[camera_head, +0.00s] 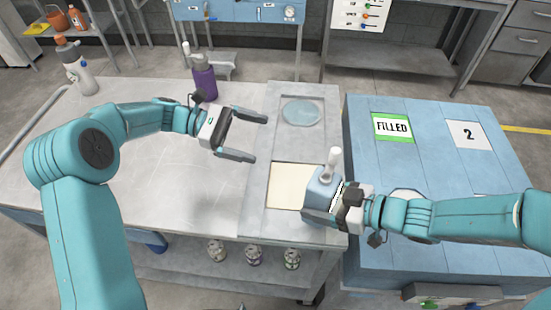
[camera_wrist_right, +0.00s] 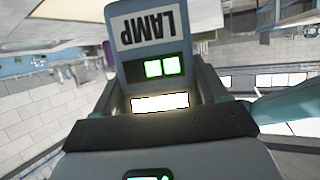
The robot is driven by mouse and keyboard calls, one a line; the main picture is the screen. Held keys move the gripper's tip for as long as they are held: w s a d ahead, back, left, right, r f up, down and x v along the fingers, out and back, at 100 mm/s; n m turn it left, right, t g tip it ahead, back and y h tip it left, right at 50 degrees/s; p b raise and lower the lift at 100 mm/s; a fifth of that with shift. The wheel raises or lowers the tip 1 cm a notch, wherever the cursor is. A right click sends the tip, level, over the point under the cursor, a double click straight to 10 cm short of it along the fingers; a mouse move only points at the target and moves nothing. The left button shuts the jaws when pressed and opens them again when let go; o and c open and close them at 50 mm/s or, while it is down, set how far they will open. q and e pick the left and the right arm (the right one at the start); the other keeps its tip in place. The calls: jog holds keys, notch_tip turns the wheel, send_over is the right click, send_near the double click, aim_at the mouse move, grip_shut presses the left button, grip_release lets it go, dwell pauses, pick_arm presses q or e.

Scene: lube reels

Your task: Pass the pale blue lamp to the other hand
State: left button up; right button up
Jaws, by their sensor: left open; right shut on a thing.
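The pale blue lamp (camera_head: 322,188) has a white knob-like stem on top and is in my right gripper (camera_head: 330,205), above the cream panel at the table's right front. In the right wrist view the lamp (camera_wrist_right: 150,65) shows a white label reading LAMP, upside down, and two lit green squares, between the fingers of my right gripper (camera_wrist_right: 157,100). Whether the lamp touches the panel cannot be told. My left gripper (camera_head: 246,134) is open and empty over the metal table, to the left of and behind the lamp, with its fingers pointing right.
The metal table (camera_head: 150,185) has wide clear room. A purple bottle (camera_head: 204,82) and a grey-white bottle (camera_head: 76,70) stand at its back. A round pale blue disc (camera_head: 302,112) lies behind the cream panel (camera_head: 286,186). A blue bench (camera_head: 440,165) with FILLED and 2 signs is at right.

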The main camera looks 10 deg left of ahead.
aim_at(326, 184)
jog(key=shift+w+a, duration=0.1)
pick_arm(q)
jog(key=s+d+g, duration=0.2)
jog(key=s+d, duration=0.1)
jog(key=d, duration=0.3)
jog(key=s+d+f+g, duration=0.1)
jog(key=s+d, duration=0.1)
jog(key=d, duration=0.4)
jog(key=s+d+m+g, duration=0.1)
jog(key=s+d+g, duration=0.1)
jog(key=d, duration=0.4)
jog(key=shift+s+d+f+g+h, duration=0.15)
jog(key=shift+s+g+h, duration=0.2)
jog(key=shift+s, duration=0.5)
